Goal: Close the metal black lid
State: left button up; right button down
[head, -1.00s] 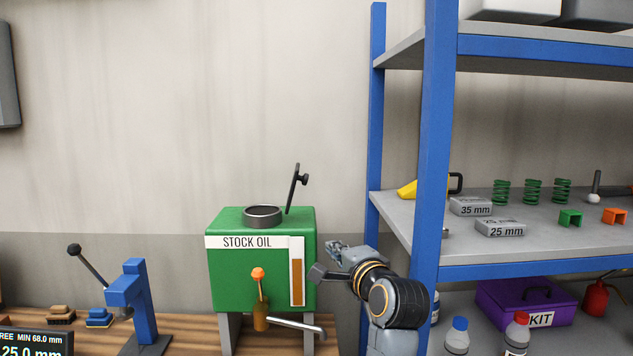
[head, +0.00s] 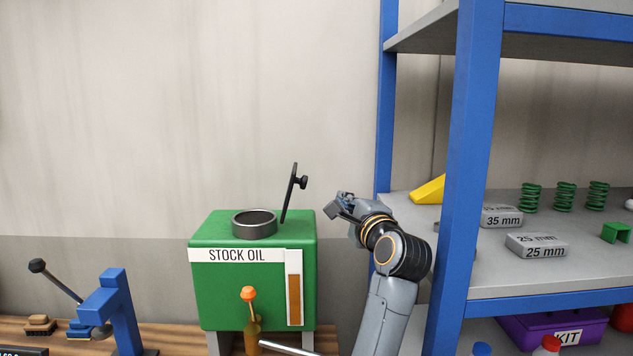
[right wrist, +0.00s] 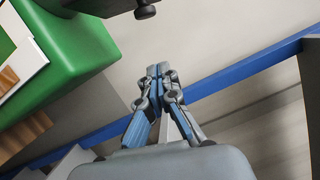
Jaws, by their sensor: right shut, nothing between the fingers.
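The black metal lid (head: 291,194) stands nearly upright, edge-on, at the back right of the round filler opening (head: 255,224) on top of the green stock oil tank (head: 222,290). A small knob sticks out on the lid's right side. My right gripper (head: 337,205) is to the right of the lid, at about its height in the picture and apart from it. In the right wrist view the gripper (right wrist: 158,70) is shut and empty, and part of the dark lid with its knob (right wrist: 145,12) shows at the top edge. My left gripper is not in view.
A blue shelf post (head: 467,180) stands close to the right of my right arm. Its shelves carry springs and marked blocks (head: 537,246). A blue lever press (head: 118,310) stands left of the tank. The wall above the tank is clear.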

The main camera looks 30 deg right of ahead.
jog(key=w+a+r+p, duration=0.1)
jog(key=w+p, duration=0.4)
jog(key=w, duration=0.4)
jog(key=shift+w, duration=0.1)
jog(key=shift+r, duration=0.1)
